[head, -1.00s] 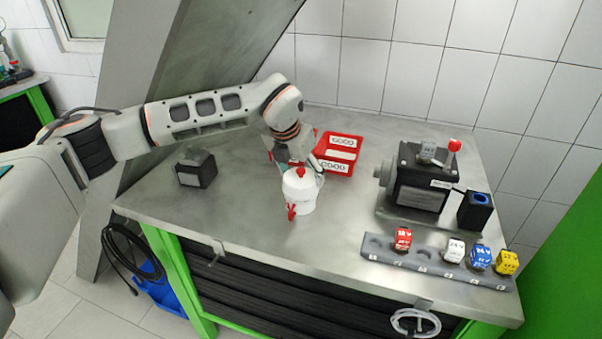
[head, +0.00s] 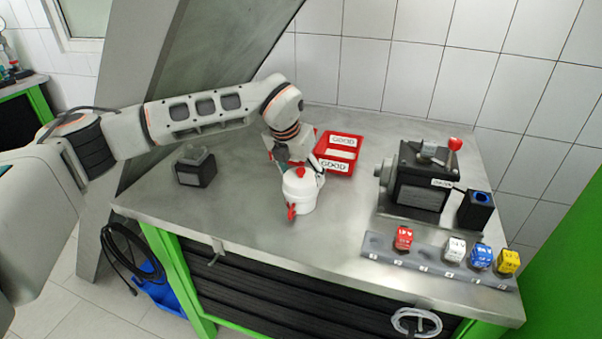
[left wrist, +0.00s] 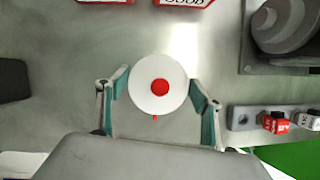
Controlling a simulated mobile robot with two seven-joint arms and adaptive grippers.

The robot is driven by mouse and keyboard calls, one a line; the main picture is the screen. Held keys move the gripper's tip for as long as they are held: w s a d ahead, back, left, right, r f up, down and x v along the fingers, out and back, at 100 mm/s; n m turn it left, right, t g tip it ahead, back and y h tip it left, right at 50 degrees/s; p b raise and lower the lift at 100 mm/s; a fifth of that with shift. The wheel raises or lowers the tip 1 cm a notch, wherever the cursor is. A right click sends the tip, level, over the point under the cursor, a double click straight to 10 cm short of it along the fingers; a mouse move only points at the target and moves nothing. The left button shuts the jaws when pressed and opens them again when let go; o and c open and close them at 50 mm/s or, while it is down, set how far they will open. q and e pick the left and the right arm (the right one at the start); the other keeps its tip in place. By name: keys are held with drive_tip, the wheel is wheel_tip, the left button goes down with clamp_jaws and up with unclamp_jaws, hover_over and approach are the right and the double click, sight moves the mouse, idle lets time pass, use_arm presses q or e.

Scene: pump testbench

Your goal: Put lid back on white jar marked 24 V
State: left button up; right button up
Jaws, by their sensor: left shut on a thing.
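The white jar (head: 300,203) stands on the steel bench, with a red part (head: 292,212) low on its front. Its white lid (head: 298,184) with a red knob is over the jar mouth, and I cannot tell whether it is fully seated. No 24 V marking is legible. My left gripper (head: 301,178) comes from behind and is shut on the lid, one finger at each side. In the left wrist view the round lid (left wrist: 146,100) lies between the fingertips of my left gripper (left wrist: 159,84) and hides most of the jar. My right gripper is not in view.
A black block (head: 196,170) stands at left. The bench front (head: 250,240) is clear.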

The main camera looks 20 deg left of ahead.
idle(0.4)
use_arm(q)
drive_tip(key=o, duration=1.4)
drive_tip(key=shift+r, duration=0.1)
drive_tip(key=shift+r+p, duration=1.15)
drive_tip(key=shift+r, duration=1.05)
drive_tip(key=shift+r+p, duration=0.3)
drive_tip(key=shift+r, duration=0.85)
clamp_jaws()
